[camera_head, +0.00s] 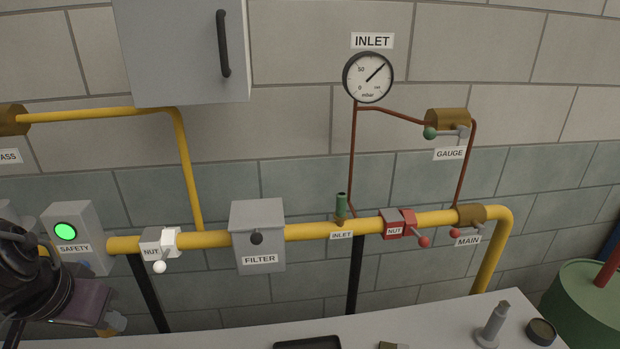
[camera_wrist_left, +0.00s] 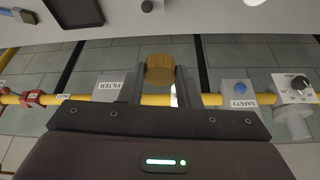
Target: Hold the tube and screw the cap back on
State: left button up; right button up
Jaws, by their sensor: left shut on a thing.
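A short green tube (camera_head: 341,206) stands upright on the yellow pipe above the INLET label, with a dark top end. My left gripper (camera_head: 113,323) is at the lower left of the head view, low in front of the SAFETY box and well left of the tube. In the left wrist view its fingers (camera_wrist_left: 160,84) are shut on a brass-coloured round piece with a ribbed side (camera_wrist_left: 160,68). This piece may be the cap, but I cannot be sure. The fingertips are mostly hidden in the head view. My right gripper is not in view.
The yellow pipe (camera_head: 312,231) carries the FILTER box (camera_head: 258,215), a white NUT valve (camera_head: 160,243) and a red NUT valve (camera_head: 398,222). A grey cylinder (camera_head: 492,325), a dark round tin (camera_head: 541,331) and a black tray (camera_head: 308,343) are on the pale table (camera_head: 440,318).

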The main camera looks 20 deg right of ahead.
aim_at(487, 337)
jog(key=z, duration=1.45)
jog(key=i+l, duration=0.55)
